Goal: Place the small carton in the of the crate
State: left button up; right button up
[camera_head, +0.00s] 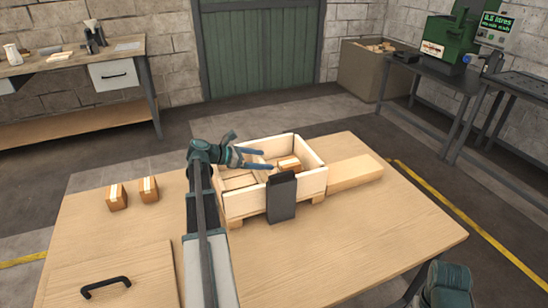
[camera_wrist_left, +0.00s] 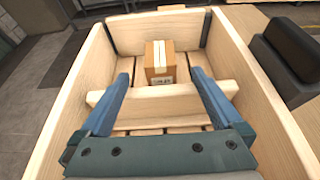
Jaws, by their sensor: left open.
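A small brown carton (camera_head: 290,165) with a pale tape strip sits inside the wooden crate (camera_head: 262,205), in its right-hand part in the head view. In the left wrist view the carton (camera_wrist_left: 159,62) stands on the slatted floor beyond a low wooden divider (camera_wrist_left: 160,98). My left gripper (camera_head: 268,160) is over the crate, its two blue fingers spread apart. In the left wrist view the open left gripper (camera_wrist_left: 160,95) has nothing between its fingers, and the carton is ahead of it, apart from it. My right gripper is not seen; only part of that arm shows at the lower right.
Two more small cartons (camera_head: 117,196) (camera_head: 148,190) stand on the table (camera_head: 350,235) left of my arm. A dark upright panel (camera_head: 282,197) is at the crate's front. A wooden block (camera_head: 352,172) lies right of the crate. The table's right front is clear.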

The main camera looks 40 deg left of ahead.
pick_arm(q)
jog(key=shift+p+v, duration=0.35)
jog(key=shift+v, duration=1.1)
jog(key=shift+a, duration=0.1)
